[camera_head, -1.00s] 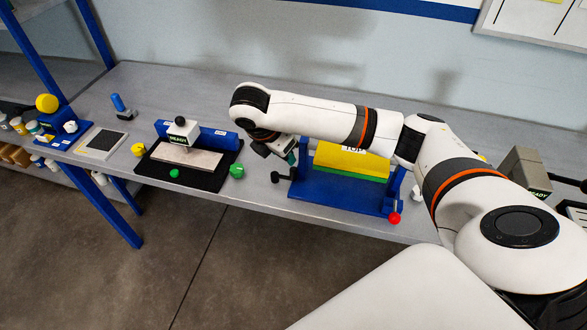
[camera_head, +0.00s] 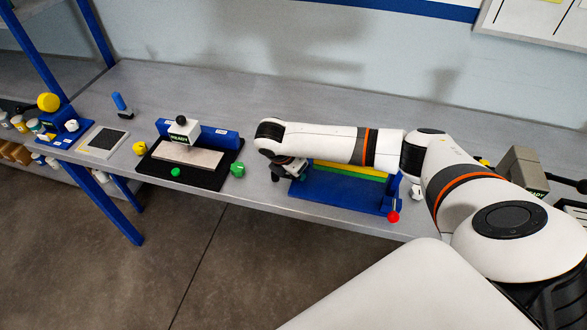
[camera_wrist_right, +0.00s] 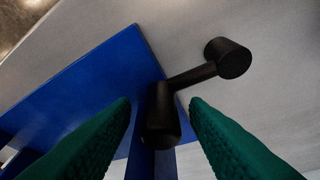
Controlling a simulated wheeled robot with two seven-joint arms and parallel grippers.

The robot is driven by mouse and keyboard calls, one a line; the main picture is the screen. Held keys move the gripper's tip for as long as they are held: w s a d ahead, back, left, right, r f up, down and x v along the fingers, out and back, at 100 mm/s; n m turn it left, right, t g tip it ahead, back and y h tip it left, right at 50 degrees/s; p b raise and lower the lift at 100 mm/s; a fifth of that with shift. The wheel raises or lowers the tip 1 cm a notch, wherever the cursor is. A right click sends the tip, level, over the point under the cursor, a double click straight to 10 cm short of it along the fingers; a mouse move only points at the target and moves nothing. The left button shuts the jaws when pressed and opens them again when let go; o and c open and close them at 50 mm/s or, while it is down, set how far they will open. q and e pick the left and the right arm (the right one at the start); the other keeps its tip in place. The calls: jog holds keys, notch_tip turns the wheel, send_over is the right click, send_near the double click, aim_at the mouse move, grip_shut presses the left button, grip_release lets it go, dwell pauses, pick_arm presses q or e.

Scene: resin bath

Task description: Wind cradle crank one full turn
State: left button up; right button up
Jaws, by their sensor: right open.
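The blue cradle (camera_head: 345,194) stands on the bench with a yellow and green block in it, partly hidden by my right arm. In the right wrist view, the black crank (camera_wrist_right: 190,76) has a round end (camera_wrist_right: 229,58) at upper right and a thicker cylindrical end (camera_wrist_right: 162,118) close to the blue cradle panel (camera_wrist_right: 90,85). My right gripper (camera_wrist_right: 160,104) is open, its green fingers on either side of that cylindrical end; I cannot tell whether they touch it. In the head view the gripper (camera_head: 287,168) is at the cradle's left end. My left gripper is not in view.
A red knob (camera_head: 393,217) sits at the cradle's front right corner. A black mat (camera_head: 205,180) with a pale plate and green and yellow knobs lies to the left. A grey block (camera_head: 522,170) stands at right. The bench behind is clear.

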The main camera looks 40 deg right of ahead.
jog(key=shift+r, duration=0.1)
grip_shut()
